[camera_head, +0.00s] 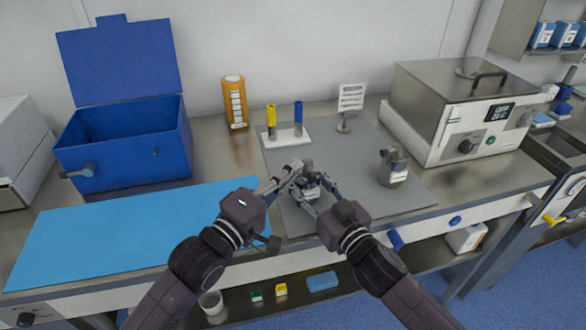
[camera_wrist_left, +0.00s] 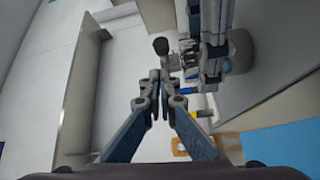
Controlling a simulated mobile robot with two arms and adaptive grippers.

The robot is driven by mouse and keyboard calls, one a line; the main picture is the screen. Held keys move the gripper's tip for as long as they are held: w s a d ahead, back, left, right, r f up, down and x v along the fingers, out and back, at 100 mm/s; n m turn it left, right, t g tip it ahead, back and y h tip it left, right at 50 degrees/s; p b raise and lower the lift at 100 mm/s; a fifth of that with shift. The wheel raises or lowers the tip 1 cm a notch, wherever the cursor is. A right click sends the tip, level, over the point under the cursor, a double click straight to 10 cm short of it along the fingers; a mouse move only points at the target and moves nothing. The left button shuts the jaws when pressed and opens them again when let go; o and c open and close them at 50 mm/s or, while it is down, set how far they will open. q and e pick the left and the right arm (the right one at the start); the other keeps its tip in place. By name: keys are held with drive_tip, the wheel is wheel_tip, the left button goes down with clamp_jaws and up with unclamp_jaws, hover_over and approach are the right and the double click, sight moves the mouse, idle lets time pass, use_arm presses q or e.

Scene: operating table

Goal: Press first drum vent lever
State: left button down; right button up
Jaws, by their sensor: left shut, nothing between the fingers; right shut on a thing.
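A small grey metal drum (camera_head: 309,171) with a dark top stands on the grey mat, partly hidden by my grippers. My right gripper (camera_head: 313,187) is shut on this drum from the front right. My left gripper (camera_head: 292,168) is shut and empty, with its tips close to the drum's upper left; I cannot tell whether they touch. In the left wrist view the closed left fingertips (camera_wrist_left: 159,76) are just below a black-knobbed lever (camera_wrist_left: 161,46). A second, similar drum (camera_head: 394,170) stands upright on the mat to the right, apart from both grippers.
A white rack (camera_head: 287,138) with a yellow and a blue tube stands behind the drum. A small sign (camera_head: 350,97) stands at the back. A blue open bin (camera_head: 125,150) and blue mat (camera_head: 130,232) lie left; a metal bath (camera_head: 462,110) stands right.

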use_arm(q)
drive_tip(key=shift+s+d+f+n+t+y, duration=0.15)
drive_tip(key=shift+s+d+n+t+y, duration=0.2)
drive_tip(key=shift+s+d+n+y, duration=0.35)
drive_tip(key=shift+s+d+f+n+t+y, duration=0.1)
drive_tip(key=shift+s+d+n+t+y, duration=0.25)
drive_tip(key=shift+y, duration=0.55)
drive_tip(key=shift+d, duration=0.4)
drive_tip(key=shift+d, duration=0.1)
use_arm(e)
drive_tip(key=shift+a, duration=0.1)
drive_tip(key=shift+s, duration=0.1)
use_arm(q)
approach(308, 175)
drive_tip(key=shift+s+d+r, duration=0.1)
drive_tip(key=shift+s+r, duration=0.2)
drive_tip(key=shift+s, duration=0.3)
